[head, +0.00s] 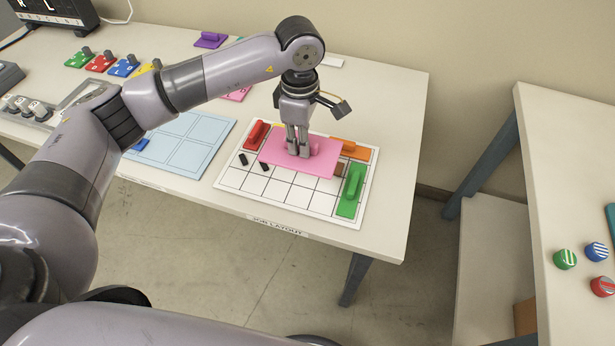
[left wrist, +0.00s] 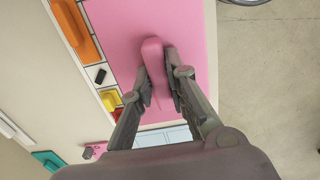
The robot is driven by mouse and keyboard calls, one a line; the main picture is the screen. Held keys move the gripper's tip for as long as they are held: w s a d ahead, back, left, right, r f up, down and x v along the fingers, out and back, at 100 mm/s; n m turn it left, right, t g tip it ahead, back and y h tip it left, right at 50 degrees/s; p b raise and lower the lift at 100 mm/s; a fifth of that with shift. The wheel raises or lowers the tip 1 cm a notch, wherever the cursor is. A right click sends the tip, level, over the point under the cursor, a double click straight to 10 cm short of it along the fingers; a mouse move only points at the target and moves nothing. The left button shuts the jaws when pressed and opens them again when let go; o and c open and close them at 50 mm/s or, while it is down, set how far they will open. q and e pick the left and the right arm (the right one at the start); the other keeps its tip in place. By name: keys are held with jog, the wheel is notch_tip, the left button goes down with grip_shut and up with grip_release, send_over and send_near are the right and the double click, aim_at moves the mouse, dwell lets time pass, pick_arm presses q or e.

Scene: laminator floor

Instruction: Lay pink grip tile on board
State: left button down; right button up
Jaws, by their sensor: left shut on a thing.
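The pink grip tile (head: 320,160) is a flat pink plate with a raised grip. It is over the upper middle of the white gridded board (head: 230,180) in the head view; I cannot tell whether it touches the board. My left gripper (head: 298,152) points down and is shut on the tile's grip. In the left wrist view the gripper (left wrist: 160,75) has a finger on each side of the pink grip (left wrist: 153,62), and the pink plate (left wrist: 120,35) spreads out beyond it. My right gripper is not in view.
On the board are a red tile (head: 254,135), an orange tile (head: 357,151), a green tile (head: 350,190) and small black pieces (head: 265,167). A light blue sheet (head: 205,130) lies left of it. A second table (head: 560,150) stands right, across a gap.

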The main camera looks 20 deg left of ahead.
pick_arm(q)
jog(key=p, duration=0.2)
send_over(303, 187)
notch_tip(303, 187, down, 8)
jog(key=shift+d+r, duration=0.1)
jog(key=shift+r, duration=0.05)
jog(key=shift+w+f, duration=0.1)
jog(key=shift+f, duration=0.6)
notch_tip(303, 187, down, 4)
jog(key=shift+f, duration=0.1)
jog(key=shift+f, duration=0.1)
jog(key=c, duration=1.6)
grip_release()
jog(key=shift+o, duration=0.2)
